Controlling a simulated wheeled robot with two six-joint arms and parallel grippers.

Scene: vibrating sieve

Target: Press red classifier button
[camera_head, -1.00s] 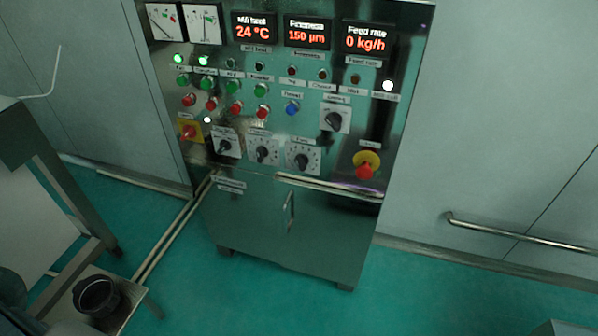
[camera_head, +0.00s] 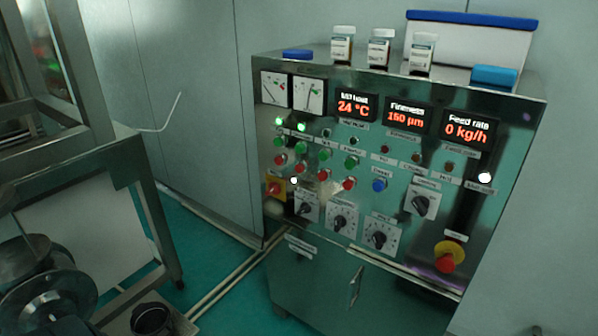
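A steel control cabinet (camera_head: 420,240) stands right of centre, with a tilted-looking front panel. A row of red buttons runs across it: the leftmost (camera_head: 281,160), the second (camera_head: 299,168), the third (camera_head: 323,175) and the rightmost (camera_head: 349,183). Green buttons sit just above them, such as the rightmost green button (camera_head: 351,163). The small labels are too blurred to tell which red button is the classifier's. Neither of my grippers is in view.
A red emergency knob on a yellow base (camera_head: 446,262) is at the panel's lower right. Dark rotary dials (camera_head: 341,222) lie below the buttons. Bottles (camera_head: 379,50) and a blue-lidded box (camera_head: 466,45) stand on top. A metal frame (camera_head: 120,150) stands at left; green floor lies between.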

